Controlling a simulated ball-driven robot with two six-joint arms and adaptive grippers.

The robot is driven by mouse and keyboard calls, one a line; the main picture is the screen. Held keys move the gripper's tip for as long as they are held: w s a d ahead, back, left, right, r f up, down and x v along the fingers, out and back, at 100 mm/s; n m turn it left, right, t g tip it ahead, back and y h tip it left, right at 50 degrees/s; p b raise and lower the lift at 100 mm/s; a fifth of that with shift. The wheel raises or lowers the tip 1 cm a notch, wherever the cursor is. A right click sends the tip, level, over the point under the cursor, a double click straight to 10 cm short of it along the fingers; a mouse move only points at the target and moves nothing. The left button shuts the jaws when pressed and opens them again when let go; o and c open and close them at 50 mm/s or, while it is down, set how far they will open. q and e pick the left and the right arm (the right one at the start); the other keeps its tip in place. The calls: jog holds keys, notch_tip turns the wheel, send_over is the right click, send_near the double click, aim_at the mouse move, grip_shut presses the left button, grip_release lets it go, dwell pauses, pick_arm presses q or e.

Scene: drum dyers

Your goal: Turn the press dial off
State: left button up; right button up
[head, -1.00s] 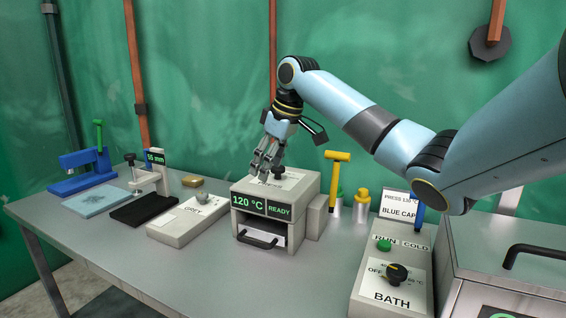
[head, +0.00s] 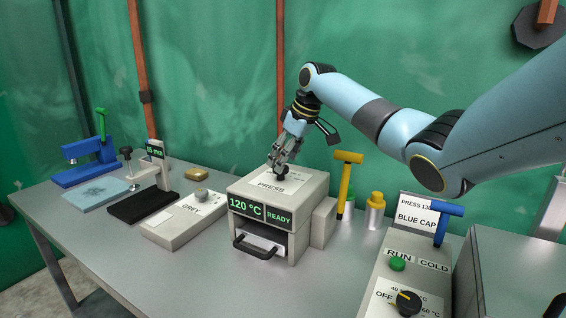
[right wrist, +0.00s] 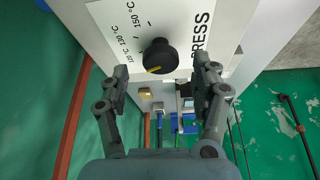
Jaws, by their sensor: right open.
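The press (head: 268,212) is a light grey box on the table with a green display reading 120 °C and READY and a black front handle. Its black dial (head: 281,171) is on the top, on a white plate marked PRESS. In the right wrist view the dial (right wrist: 159,57) shows a yellow pointer mark, with temperature labels to its left. My right gripper (head: 280,163) is over the press top at the dial. In the right wrist view the fingers (right wrist: 161,75) are open, one on each side of the dial, apart from it. My left gripper is not in view.
A bath panel (head: 397,277) with a green button and dial stands at right, near a sign reading BLUE CAP and a blue handle (head: 440,217). Yellow-topped items (head: 347,180) stand right of the press. The GREY unit (head: 185,219) is at left. Front table is clear.

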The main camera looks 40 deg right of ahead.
jog(key=shift+w+f, duration=0.3)
jog(key=shift+f, duration=0.3)
jog(key=shift+w+a+f, duration=0.15)
jog(key=shift+w+f, duration=0.05)
jog(key=shift+f, duration=0.4)
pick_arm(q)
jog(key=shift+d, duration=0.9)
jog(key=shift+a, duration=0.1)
pick_arm(e)
jog(key=c, duration=1.2)
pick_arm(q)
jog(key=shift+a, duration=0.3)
pick_arm(e)
jog(key=shift+o, duration=0.2)
